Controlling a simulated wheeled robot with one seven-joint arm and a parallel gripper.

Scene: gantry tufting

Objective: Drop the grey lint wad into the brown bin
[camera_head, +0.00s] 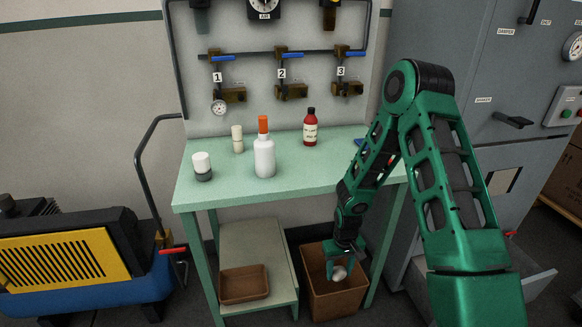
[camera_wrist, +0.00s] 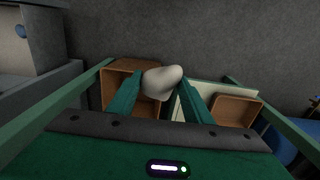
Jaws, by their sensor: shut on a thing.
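The grey lint wad (camera_wrist: 162,81) is a pale, rounded lump held between the fingertips of my gripper (camera_wrist: 160,92). In the head view the wad (camera_head: 339,272) shows at the tip of my gripper (camera_head: 338,268), over the opening of the brown bin (camera_head: 340,300). The bin stands on the floor under the right side of the green table. In the wrist view the bin (camera_wrist: 115,70) lies behind the wad and the left finger, which hide part of its opening. I cannot tell how far the wad is above the rim.
The green table (camera_head: 225,190) carries several bottles and jars, and its legs stand near my arm. A low shelf (camera_head: 255,240) with a shallow brown tray (camera_head: 244,284) is left of the bin. A grey cabinet (camera_head: 490,110) stands at right, a yellow-and-blue machine (camera_head: 70,265) at left.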

